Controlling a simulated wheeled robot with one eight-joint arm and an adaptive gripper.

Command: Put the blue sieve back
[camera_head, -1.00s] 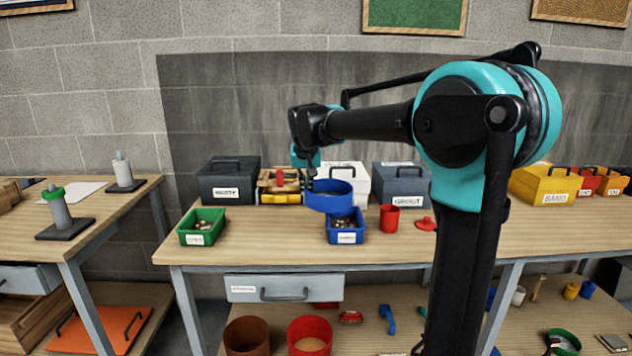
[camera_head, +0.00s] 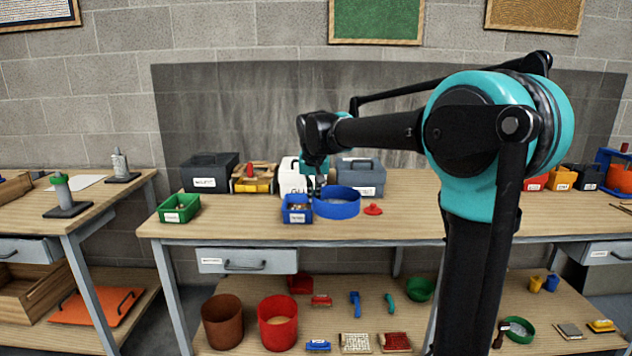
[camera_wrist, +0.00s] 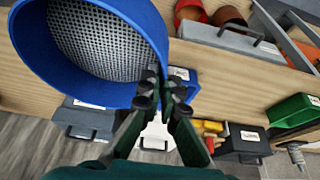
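The blue sieve (camera_head: 337,206) shows in the head view in front of the grey box and just right of the small blue bin (camera_head: 296,215). In the wrist view the sieve (camera_wrist: 95,82) fills the upper left, with its grey mesh visible. My gripper (camera_head: 318,187) is at the sieve's left rim in the head view. In the wrist view my gripper (camera_wrist: 163,92) is shut on the rim. The sieve appears held above the bench. The red cup seen earlier is hidden, probably behind the sieve; its red lid (camera_head: 373,209) shows.
The wooden bench (camera_head: 230,222) carries a green bin (camera_head: 180,208), a black box (camera_head: 209,172), a white box (camera_head: 292,177) and a grey box (camera_head: 362,177). The lower shelf holds a brown pot (camera_head: 222,322), a red pot (camera_head: 277,324) and a green sieve (camera_head: 519,330). The bench's right-middle is clear.

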